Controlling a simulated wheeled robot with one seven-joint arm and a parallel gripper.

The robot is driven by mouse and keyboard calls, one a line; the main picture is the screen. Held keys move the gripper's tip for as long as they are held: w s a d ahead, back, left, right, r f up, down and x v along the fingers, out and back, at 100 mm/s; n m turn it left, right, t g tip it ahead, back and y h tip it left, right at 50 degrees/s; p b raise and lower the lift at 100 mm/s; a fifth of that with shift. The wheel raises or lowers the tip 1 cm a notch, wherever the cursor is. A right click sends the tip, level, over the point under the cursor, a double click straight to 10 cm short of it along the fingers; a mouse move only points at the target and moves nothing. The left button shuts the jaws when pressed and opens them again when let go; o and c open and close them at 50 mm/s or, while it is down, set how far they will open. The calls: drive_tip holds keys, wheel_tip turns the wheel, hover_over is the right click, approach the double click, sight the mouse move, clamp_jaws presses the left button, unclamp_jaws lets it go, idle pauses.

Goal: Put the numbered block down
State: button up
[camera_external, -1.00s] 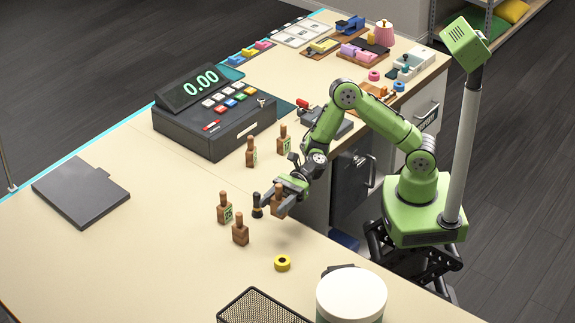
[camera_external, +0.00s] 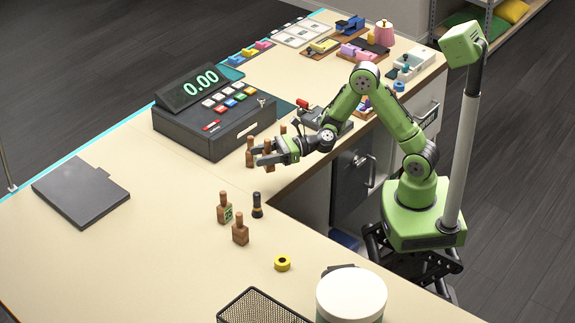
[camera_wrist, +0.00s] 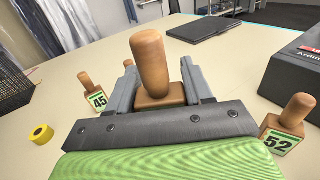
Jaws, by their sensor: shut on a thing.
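My gripper (camera_external: 265,154) is shut on a wooden block with a rounded upright handle (camera_wrist: 150,65), beside the cash register's near corner. The block stands between both fingers in the wrist view; its number face is hidden. I cannot tell whether its base touches the counter. A similar block (camera_external: 250,152) is close beyond the fingers, and another (camera_external: 283,134) is partly hidden behind my wrist. A block marked 52 (camera_wrist: 282,142) is at the right of the wrist view. A block marked 45 (camera_wrist: 98,100) is at the left.
The cash register (camera_external: 215,125) stands just behind my gripper. A black-topped wooden piece (camera_external: 257,206), another block (camera_external: 240,230) and yellow tape (camera_external: 282,263) are nearer the front. The counter between clipboard and blocks is clear.

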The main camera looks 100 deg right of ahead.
drive_tip(key=s+d+m+h, duration=0.2)
drive_tip(key=d+m+h, duration=0.15)
drive_tip(key=d, duration=0.55)
drive_tip(key=shift+n+t+h, duration=0.35)
drive_tip(key=shift+t+h, duration=0.05)
drive_tip(key=shift+h, duration=0.05)
drive_tip(key=f+b, duration=0.9)
drive_tip(key=shift+s+a+f, duration=0.15)
drive_tip(key=shift+a+f, duration=0.15)
drive_tip(key=shift+f, duration=0.1)
drive_tip(key=shift+r, duration=0.2)
drive_tip(key=shift+f, duration=0.1)
drive_tip(key=o, duration=1)
drive_tip(key=shift+o, duration=0.2)
